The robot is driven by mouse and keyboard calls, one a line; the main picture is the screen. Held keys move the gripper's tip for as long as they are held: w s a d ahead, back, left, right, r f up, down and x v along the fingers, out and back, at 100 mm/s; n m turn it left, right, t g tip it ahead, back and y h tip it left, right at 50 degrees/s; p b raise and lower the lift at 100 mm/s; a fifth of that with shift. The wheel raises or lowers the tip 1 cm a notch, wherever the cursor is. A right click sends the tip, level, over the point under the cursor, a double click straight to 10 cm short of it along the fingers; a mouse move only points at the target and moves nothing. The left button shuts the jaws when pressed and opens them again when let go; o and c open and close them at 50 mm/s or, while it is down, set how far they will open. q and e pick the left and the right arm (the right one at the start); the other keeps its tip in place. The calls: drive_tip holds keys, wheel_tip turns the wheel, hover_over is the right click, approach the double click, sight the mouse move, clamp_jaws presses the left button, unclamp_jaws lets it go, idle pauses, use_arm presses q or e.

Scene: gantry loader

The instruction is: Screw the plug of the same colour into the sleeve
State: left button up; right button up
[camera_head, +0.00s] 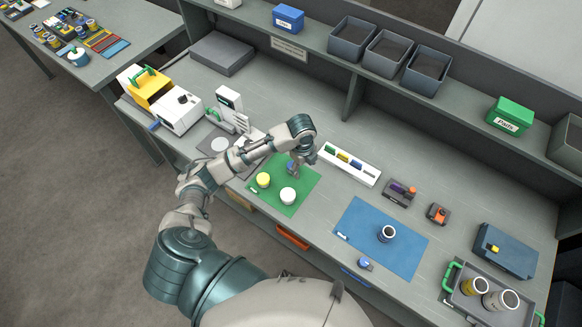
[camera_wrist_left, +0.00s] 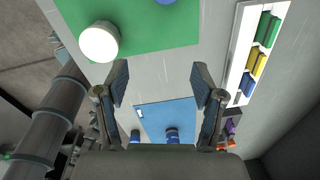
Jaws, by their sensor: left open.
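My left gripper (camera_head: 294,172) is open and empty over the back part of the green mat (camera_head: 302,199); its fingers (camera_wrist_left: 160,82) spread wide in the wrist view. On the mat stand a yellow-topped plug (camera_head: 263,180) and a white plug (camera_head: 288,196). The white plug (camera_wrist_left: 99,41) also shows in the wrist view. A bit of blue (camera_wrist_left: 165,2) at that view's top edge looks like a blue plug, mostly cut off. A sleeve with a dark blue band (camera_head: 387,234) stands upright on the blue mat (camera_head: 365,225). My right gripper is out of view.
A white rack (camera_head: 350,164) with coloured pieces lies behind the mats. A small blue object (camera_head: 364,263) sits by the blue mat's front edge. Small dark fixtures (camera_head: 399,193) stand behind that mat. A tray (camera_head: 460,304) with cylinders is at right. Bench between mats is clear.

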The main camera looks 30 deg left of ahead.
use_arm(q)
drive_tip(key=w+a+r+m, duration=0.2)
drive_tip(key=w+a+r, duration=0.1)
drive_tip(key=a+r, duration=0.4)
drive_tip(key=shift+g+y, duration=0.3)
drive_tip(key=f, duration=0.8)
drive_tip(key=d+f+p, duration=0.1)
drive_tip(key=f, duration=0.2)
drive_tip(key=shift+w+f, duration=0.15)
drive_tip(key=shift+f, duration=0.25)
drive_tip(key=shift+a, duration=0.15)
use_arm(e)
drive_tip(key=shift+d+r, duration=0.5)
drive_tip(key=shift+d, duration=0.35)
use_arm(q)
drive_tip(key=shift+f, duration=0.1)
drive_tip(key=f, duration=0.2)
drive_tip(key=f+p, duration=0.1)
drive_tip(key=f, duration=0.1)
drive_tip(key=shift+s+f, duration=0.1)
drive_tip(key=shift+s, duration=0.15)
drive_tip(key=shift+f, duration=0.45)
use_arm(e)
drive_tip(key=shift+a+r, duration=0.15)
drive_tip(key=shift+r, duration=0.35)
